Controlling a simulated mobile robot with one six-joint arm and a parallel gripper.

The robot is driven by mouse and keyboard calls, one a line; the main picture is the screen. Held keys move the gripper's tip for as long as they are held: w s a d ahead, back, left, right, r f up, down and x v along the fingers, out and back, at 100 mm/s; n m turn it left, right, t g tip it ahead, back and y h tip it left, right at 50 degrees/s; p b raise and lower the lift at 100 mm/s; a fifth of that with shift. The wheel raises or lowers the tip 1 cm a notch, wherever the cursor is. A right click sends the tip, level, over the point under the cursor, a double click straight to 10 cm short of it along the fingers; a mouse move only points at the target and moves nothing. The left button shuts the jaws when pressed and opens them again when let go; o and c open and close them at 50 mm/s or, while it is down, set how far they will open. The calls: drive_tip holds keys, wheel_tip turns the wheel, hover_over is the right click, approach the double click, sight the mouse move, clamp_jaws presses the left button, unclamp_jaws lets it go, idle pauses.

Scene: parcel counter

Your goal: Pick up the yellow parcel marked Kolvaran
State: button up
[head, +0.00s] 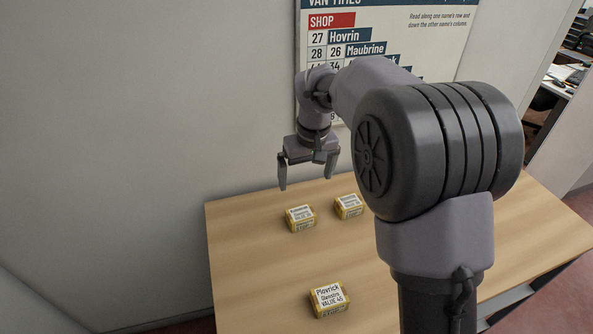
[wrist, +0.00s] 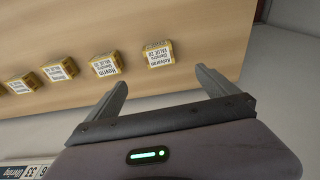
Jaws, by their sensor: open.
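The yellow parcel whose upside-down label appears to read Kolvaran (wrist: 158,54) is the rightmost parcel in the wrist view, on the table just beyond my fingertips. In the head view it seems to be the left one of the two far parcels (head: 299,218); its label is too small to read surely there. My gripper (head: 306,180) is open and empty, pointing down above the table's back edge near the wall. In the wrist view its two fingers (wrist: 162,80) are spread apart, with the Kolvaran parcel ahead of the gap and not touching.
A similar yellow parcel marked Hovrin (wrist: 107,63) sits close beside it; more parcels (wrist: 58,69) stand in a row farther left. A Plovrick parcel (head: 328,299) lies nearer on the wooden table (head: 245,250). A wall with a name chart (head: 430,45) stands behind.

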drive_tip(key=b, duration=0.5)
approach(301, 213)
drive_tip(key=f, duration=0.3)
drive_tip(key=w+f, duration=0.1)
drive_tip(key=f, duration=0.1)
drive_tip(key=shift+a+f, duration=0.1)
drive_tip(key=shift+a, duration=0.2)
wheel_tip(301, 213, down, 5)
drive_tip(key=b, duration=0.2)
drive_tip(key=shift+w+d+b, duration=0.1)
drive_tip(key=shift+w+b, duration=0.1)
drive_tip(key=shift+b, duration=0.1)
drive_tip(key=shift+w+f, duration=0.15)
drive_tip(key=shift+f, duration=0.15)
drive_tip(key=shift+r, duration=0.2)
drive_tip(key=shift+c, duration=0.2)
drive_tip(key=c, duration=1.6)
drive_tip(key=shift+o, duration=0.2)
